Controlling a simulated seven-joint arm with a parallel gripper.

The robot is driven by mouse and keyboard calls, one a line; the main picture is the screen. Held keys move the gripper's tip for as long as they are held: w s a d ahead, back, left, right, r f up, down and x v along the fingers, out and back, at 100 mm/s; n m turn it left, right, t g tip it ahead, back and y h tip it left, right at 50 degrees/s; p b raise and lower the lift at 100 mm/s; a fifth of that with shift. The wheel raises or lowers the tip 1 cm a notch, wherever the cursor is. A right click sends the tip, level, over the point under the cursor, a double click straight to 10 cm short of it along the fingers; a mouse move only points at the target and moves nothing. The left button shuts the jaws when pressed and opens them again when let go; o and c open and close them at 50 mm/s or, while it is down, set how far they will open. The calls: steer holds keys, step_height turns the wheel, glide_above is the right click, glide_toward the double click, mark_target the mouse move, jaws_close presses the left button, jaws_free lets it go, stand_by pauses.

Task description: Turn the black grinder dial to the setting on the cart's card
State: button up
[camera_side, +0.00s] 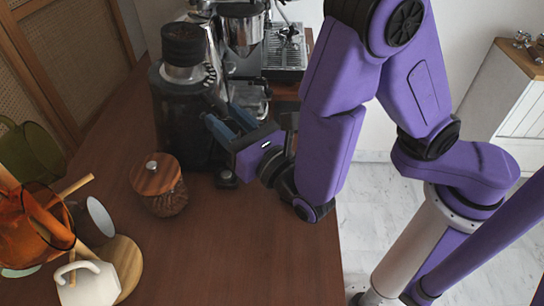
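The black grinder (176,125) stands upright on the wooden cart, left of the espresso machine, with a hopper of dark beans on top. A dark ring with small marks (210,76) shows on its right side below the hopper; I cannot tell whether this is the dial, nor read any setting. My gripper (219,111) points left at the grinder's right side, lower than this ring. Its two blue fingers are apart, and nothing shows between them. Whether they touch the grinder is unclear. I cannot make out a card.
The espresso machine (285,50) stands behind my gripper. A wooden-lidded jar (158,184) stands in front of the grinder. An orange glass jug (28,228), a white mug (88,284) and a green cup (38,150) crowd the left. The cart's front right top is clear.

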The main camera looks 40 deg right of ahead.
steer(key=s+f, duration=0.1)
steer(key=s, duration=1.1)
steer(key=shift+s+f, duration=0.35)
steer(key=shift+d, duration=0.1)
steer(key=w+d+f+m+g+h, duration=0.1)
steer(key=d+m+g+h, duration=0.5)
steer(key=d, duration=0.4)
steer(key=w+d+f+m+g+h, duration=0.1)
steer(key=w+d+m+g+h, duration=0.15)
steer(key=d+m+g, duration=0.6)
steer(key=s+d+r+m+g+y, duration=0.1)
steer(key=s+d+m+g+y, duration=0.3)
steer(key=s+m+y, duration=0.4)
steer(key=shift+s+d+g+y, duration=0.35)
steer(key=shift+s+g+y, duration=0.1)
steer(key=shift+s, duration=0.85)
steer(key=shift+r, duration=0.1)
